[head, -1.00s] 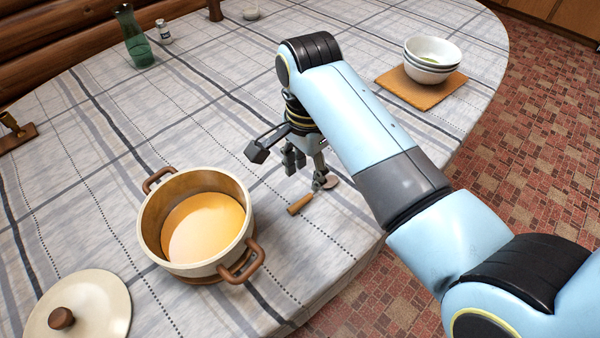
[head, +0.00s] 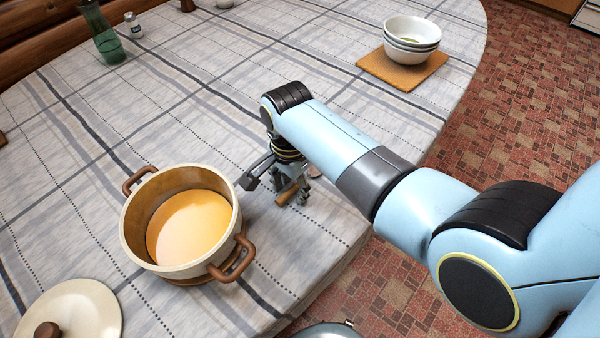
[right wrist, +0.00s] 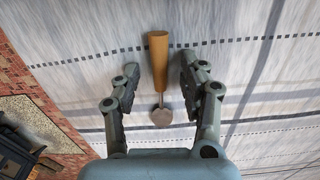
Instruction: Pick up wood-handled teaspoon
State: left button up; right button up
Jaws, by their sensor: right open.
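The wood-handled teaspoon (right wrist: 158,62) lies on the tablecloth. In the right wrist view its handle points away from the gripper and its metal bowl is nearer the palm. My right gripper (right wrist: 160,80) is open, with one finger on each side of the spoon and visible gaps to both. In the head view the right gripper (head: 286,196) is low over the cloth beside the pot, and the spoon's wooden handle (head: 287,194) shows among its fingers. The spoon's bowl is mostly hidden there. My left gripper is not in view.
A pot of orange soup (head: 133,225) stands left of the right gripper, its brown handle close by. The pot lid (head: 90,305) lies at front left. Stacked bowls (head: 410,40) sit on a cork mat (head: 398,79) at the back right. The table edge is close on the right.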

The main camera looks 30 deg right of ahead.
grip_shut()
jog(key=shift+r, duration=0.15)
